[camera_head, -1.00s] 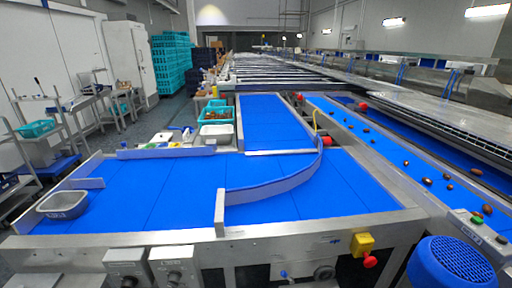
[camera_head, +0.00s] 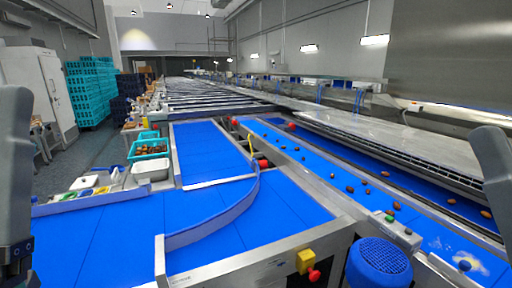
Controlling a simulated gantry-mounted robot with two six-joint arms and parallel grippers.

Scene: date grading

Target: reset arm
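Grey arm parts of mine show at the left and right edges of the head view. On the left, a grey link stands upright with a dark joint at its lower end. On the right, a grey link slants down to the picture's edge. No fingertips of either gripper show, so I cannot see whether they hold anything. The blue sorting table (camera_head: 100,230) lies in front of me, with a curved metal guide (camera_head: 215,228) across it. The table surface that shows is empty.
Brown dates (camera_head: 350,189) lie scattered on the blue conveyor (camera_head: 300,165) at the right. A teal crate (camera_head: 149,147) and a white tub (camera_head: 152,170) stand behind the table. A blue motor cover (camera_head: 379,263), a yellow box with a red button (camera_head: 306,262) and a green-button panel (camera_head: 398,229) sit in front.

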